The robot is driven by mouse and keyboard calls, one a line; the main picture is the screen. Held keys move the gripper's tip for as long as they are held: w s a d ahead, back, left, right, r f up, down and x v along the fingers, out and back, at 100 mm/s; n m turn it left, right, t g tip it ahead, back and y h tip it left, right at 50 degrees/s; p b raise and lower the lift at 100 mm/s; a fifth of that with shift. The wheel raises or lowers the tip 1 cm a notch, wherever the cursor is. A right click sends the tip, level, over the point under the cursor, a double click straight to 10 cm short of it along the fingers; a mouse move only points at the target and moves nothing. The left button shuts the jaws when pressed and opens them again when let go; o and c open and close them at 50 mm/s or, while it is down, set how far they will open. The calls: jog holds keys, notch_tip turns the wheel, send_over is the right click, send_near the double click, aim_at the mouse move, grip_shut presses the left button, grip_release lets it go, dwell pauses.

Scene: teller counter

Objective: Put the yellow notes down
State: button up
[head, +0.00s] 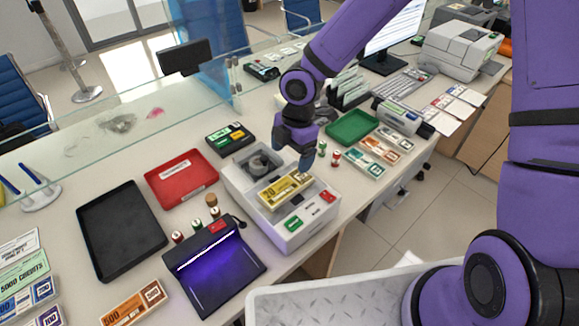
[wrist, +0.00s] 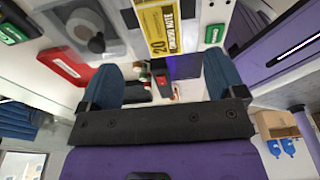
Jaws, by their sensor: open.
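The yellow notes (head: 286,189) are a banded bundle marked 20. They lie on top of the white counting machine (head: 318,212), behind its green and red buttons. My gripper (head: 307,160) hangs above the back right of the machine, apart from the notes. In the wrist view my gripper (wrist: 161,75) shows two blue fingers spread wide with nothing held between them. The yellow notes (wrist: 160,27) show there beyond the fingertips, near the top edge.
A purple-lit black lamp device (head: 212,262) stands left of the machine, with several small rolls behind it. A red tray (head: 181,177), an empty black tray (head: 122,228) and a green tray (head: 351,127) lie around. A glass screen runs along the counter's far side.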

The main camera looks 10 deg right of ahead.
jog(key=s+d+r+m+t+h, duration=0.35)
jog(key=d+r+m, duration=1)
jog(key=r, duration=0.55)
jog(key=s+d+r+m+t+y, duration=0.1)
jog(key=s+d+r+m, duration=0.4)
jog(key=s, duration=0.3)
jog(key=s+d+r+m+t+y, duration=0.1)
jog(key=s+d+r+m, duration=0.3)
jog(key=s+r+m, duration=0.2)
jog(key=shift+s+d+r+t, duration=0.25)
jog(key=shift+s+d+t, duration=0.15)
jog(key=shift+s, duration=0.55)
jog(key=shift+c, duration=0.5)
